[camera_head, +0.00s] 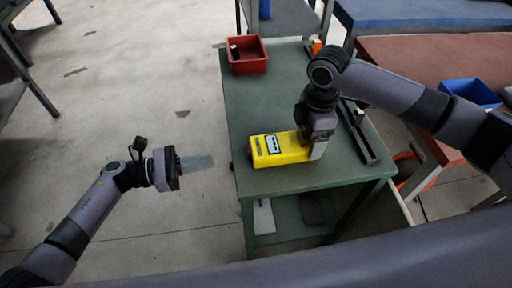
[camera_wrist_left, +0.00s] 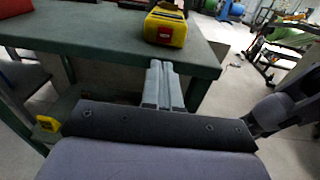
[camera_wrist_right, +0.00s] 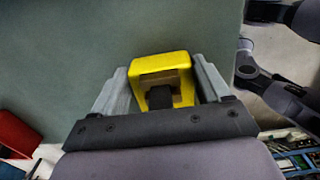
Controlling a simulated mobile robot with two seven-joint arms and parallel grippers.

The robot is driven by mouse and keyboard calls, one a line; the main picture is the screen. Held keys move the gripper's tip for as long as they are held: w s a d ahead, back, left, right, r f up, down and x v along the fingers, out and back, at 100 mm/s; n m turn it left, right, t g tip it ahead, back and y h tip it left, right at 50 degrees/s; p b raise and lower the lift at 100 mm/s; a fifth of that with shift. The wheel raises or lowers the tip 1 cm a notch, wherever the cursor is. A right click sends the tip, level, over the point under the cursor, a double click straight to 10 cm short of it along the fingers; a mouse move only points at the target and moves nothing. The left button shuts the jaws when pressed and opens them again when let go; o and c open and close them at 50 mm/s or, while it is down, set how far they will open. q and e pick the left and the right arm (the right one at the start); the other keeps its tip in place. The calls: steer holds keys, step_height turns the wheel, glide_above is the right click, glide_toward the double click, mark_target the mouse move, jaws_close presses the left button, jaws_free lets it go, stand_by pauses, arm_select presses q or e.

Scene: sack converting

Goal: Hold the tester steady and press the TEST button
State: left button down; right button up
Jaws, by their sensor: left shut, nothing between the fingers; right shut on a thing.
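The yellow tester (camera_head: 280,149) lies on the green table near its front left edge, with a display and dark markings on top. A red button shows on its end face in the left wrist view, where the tester (camera_wrist_left: 166,27) is on the table beyond my fingers. My right gripper (camera_head: 318,148) is shut on the tester's right end; in the right wrist view its fingers (camera_wrist_right: 163,88) flank the yellow body (camera_wrist_right: 160,64). My left gripper (camera_head: 198,162) is shut and empty, off the table's left side, apart from the tester and pointing toward it. It also shows in the left wrist view (camera_wrist_left: 157,68).
The green table (camera_head: 260,110) holds a red bin (camera_head: 247,66) with a dark item at the back left and a dark rail (camera_head: 358,135) at right. A blue bin (camera_head: 470,93) stands on a reddish table further right. Floor around my left arm is clear.

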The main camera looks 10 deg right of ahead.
mark_target(248, 153)
arm_select(q)
steer(key=shift+s+a+r+n+t+y, duration=0.1)
steer(key=shift+a+r+n+t+y, duration=0.2)
steer(key=shift+n+t+y, duration=1.45)
steer(key=shift+s+a+r+n+t+y, duration=0.15)
steer(key=shift+a+n+t, duration=0.3)
steer(key=shift+n+t, duration=2.8)
steer(key=shift+s+a+r+n+t+y, duration=0.1)
steer(key=shift+a+r+n+t+y, duration=0.45)
steer(key=shift+n, duration=3.75)
steer(key=shift+d+f+y, duration=0.25)
steer(key=shift+f+y, duration=0.1)
steer(key=d, duration=0.8)
steer(key=shift+d, duration=0.4)
steer(key=shift+d, duration=0.1)
steer(key=shift+d, duration=0.3)
